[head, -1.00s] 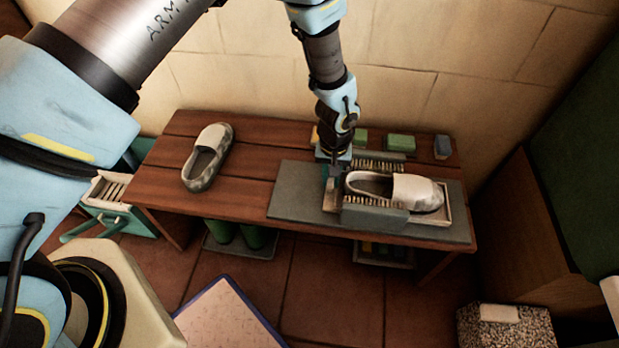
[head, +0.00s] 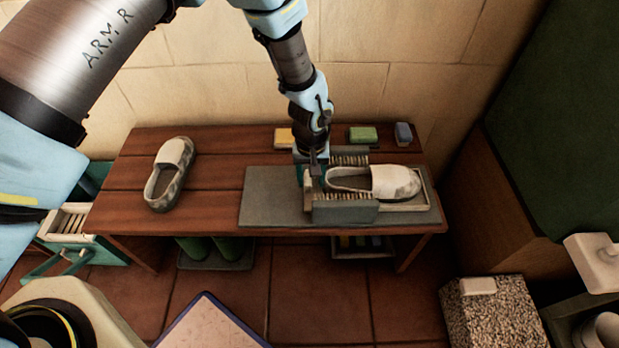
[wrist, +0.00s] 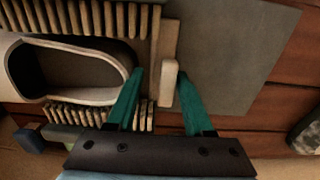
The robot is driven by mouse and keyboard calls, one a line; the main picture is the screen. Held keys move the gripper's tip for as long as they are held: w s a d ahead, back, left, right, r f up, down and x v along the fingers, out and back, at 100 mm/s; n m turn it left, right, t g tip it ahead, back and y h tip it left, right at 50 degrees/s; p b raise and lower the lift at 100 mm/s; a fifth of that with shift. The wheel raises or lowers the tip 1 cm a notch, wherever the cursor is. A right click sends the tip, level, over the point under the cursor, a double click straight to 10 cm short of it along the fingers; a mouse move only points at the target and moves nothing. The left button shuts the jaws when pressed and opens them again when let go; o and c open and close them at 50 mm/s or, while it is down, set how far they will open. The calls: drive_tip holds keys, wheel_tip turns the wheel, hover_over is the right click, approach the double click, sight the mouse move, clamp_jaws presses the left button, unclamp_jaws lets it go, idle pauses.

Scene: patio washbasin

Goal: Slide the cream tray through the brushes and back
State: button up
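The cream tray (head: 425,184) lies on a grey mat between two brush rows and carries a cream and grey-patterned slip-on shoe (head: 395,181). The front brush block (head: 346,212) stands before it and the rear brush bristles (head: 349,160) behind. The shoe's toe end sticks out to the right of the brushes. My gripper (head: 309,180) is at the tray's left end. In the wrist view its teal fingers (wrist: 161,76) straddle the tray's pale end handle (wrist: 169,88). The right finger is close to the handle; a gap shows at the left finger. Contact is unclear.
A second shoe (head: 168,174) stands on the wooden bench (head: 225,150) at left. The mat (head: 268,196) is bare left of my gripper. A green block (head: 363,134), a blue block (head: 403,133) and a yellow block (head: 284,137) sit along the back near the wall.

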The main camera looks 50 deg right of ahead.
drive_tip(key=shift+w+a+r, duration=0.1)
wheel_tip(320, 180, up, 11)
drive_tip(key=shift+f, duration=0.2)
idle(0.4)
